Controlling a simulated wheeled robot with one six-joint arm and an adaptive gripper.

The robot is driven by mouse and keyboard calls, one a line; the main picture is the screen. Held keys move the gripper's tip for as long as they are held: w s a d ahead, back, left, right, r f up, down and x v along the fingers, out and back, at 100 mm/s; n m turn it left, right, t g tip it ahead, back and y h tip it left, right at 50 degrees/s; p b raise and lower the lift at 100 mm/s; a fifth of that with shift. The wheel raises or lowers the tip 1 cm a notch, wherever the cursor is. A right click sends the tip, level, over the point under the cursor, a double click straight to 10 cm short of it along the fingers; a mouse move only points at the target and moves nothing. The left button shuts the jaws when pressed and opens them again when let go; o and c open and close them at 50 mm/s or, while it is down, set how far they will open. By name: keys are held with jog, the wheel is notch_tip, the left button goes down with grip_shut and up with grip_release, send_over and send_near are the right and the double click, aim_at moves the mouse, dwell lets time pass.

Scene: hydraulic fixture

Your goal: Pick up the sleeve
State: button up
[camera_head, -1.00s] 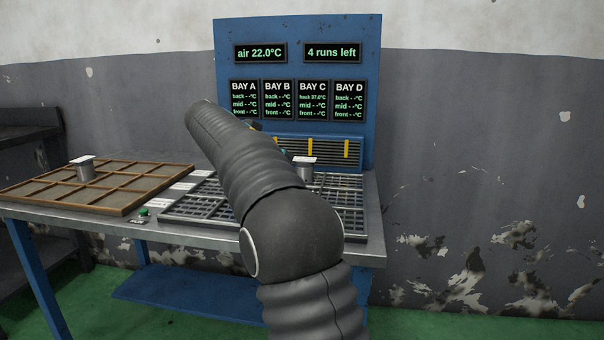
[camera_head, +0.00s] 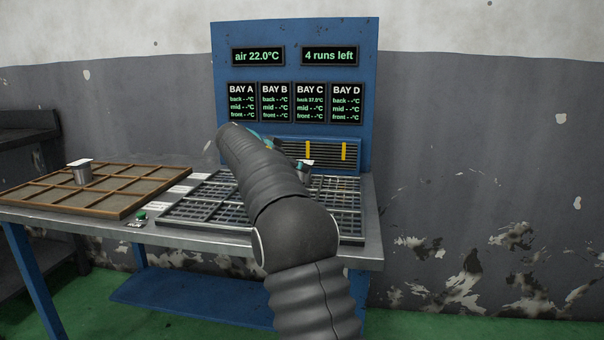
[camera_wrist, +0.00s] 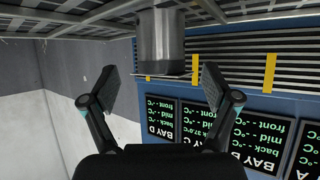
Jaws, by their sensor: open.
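A grey metal sleeve with a flat, wider, pale top stands upright on the metal grid rack; in the head view only part of it (camera_head: 306,170) shows past my arm. In the wrist view, which is upside down, the sleeve (camera_wrist: 160,38) is upper centre, its top pointing down the picture. My gripper (camera_wrist: 161,82) is open, its two fingers left and right of the sleeve's line with gaps on both sides. The sleeve appears just ahead of the fingertips; exact depth cannot be told. A similar cup-like metal piece (camera_head: 80,173) stands on the brown compartment tray.
The metal grid rack (camera_head: 195,207) lies on the table beside the brown tray (camera_head: 125,207). A blue panel (camera_head: 295,40) with bay displays and a slatted vent (camera_head: 325,152) rises behind the rack. A green button (camera_head: 142,214) sits near the table's front edge.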

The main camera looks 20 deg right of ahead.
aim_at(306, 179)
jog(key=x, duration=0.4)
jog(key=shift+w+d+p, duration=0.2)
jog(key=shift+d+p, duration=0.1)
jog(key=shift+p, duration=0.05)
jog(key=c, duration=1.7)
